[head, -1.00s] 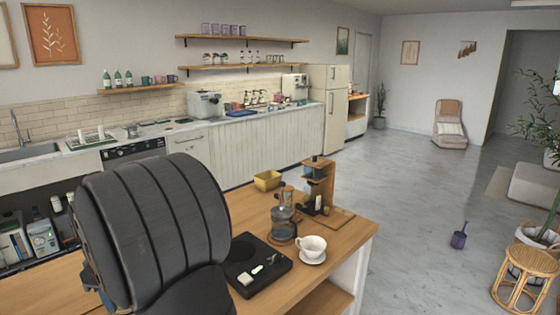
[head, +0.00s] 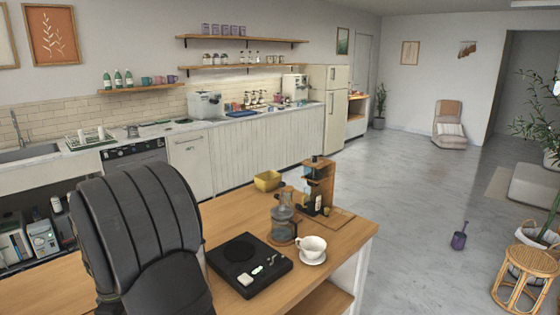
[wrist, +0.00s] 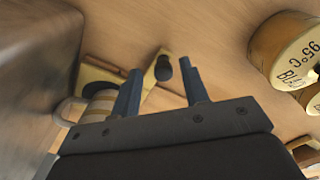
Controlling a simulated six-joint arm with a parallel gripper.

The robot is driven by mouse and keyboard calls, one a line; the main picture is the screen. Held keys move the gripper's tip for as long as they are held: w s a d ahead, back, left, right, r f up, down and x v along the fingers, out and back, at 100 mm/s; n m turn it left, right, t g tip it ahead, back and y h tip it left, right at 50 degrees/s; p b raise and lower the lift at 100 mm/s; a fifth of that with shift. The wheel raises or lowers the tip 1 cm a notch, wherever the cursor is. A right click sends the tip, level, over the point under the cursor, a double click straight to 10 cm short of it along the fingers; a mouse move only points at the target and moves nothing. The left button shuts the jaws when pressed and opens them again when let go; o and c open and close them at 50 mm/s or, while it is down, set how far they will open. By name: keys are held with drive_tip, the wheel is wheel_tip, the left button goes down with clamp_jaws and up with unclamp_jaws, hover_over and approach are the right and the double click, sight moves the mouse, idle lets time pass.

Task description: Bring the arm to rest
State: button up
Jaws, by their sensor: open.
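My gripper (wrist: 162,92) shows in the wrist view with its two dark fingers apart and nothing between them. A wooden surface lies beyond the fingertips. My gripper is not visible in the head view, where my dark, ribbed arm covers the lower left and hides part of the counter.
On the wooden counter (head: 225,210) are a black scale (head: 230,268), a white cup (head: 312,245) on a saucer, a glass vessel (head: 284,222), a wooden stand (head: 318,180) and a yellow bin (head: 267,181). A yellow labelled container (wrist: 280,45) is at right in the wrist view.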

drive_tip(key=shift+s+a+f, duration=0.25)
drive_tip(key=shift+f, duration=0.35)
drive_tip(key=shift+s+a+f, duration=0.25)
drive_tip(key=shift+f, duration=0.35)
drive_tip(key=s+a, duration=1.2)
wheel_tip(320, 180, up, 15)
drive_tip(key=shift+f, duration=0.2)
clamp_jaws()
drive_tip(key=s+a+f+n+t+h, duration=0.1)
drive_tip(key=s+a+f+n+t, duration=0.15)
drive_tip(key=s+n, duration=0.3)
drive_tip(key=s+a+f+n+t+h, duration=0.1)
drive_tip(key=s+a+n, duration=0.25)
drive_tip(key=n, duration=0.25)
drive_tip(key=shift+n, duration=0.25)
drive_tip(key=x, duration=0.9)
drive_tip(key=shift+d+f, duration=0.3)
drive_tip(key=shift+d, duration=0.05)
drive_tip(key=shift+w+d+r, duration=0.1)
drive_tip(key=shift+w+d, duration=0.2)
drive_tip(key=shift+w, duration=0.25)
drive_tip(key=shift+w+d+r, duration=0.1)
drive_tip(key=shift+w+d, duration=0.25)
drive_tip(key=shift+w, duration=0.15)
drive_tip(key=shift+w+d, duration=0.3)
drive_tip(key=shift+w, duration=0.3)
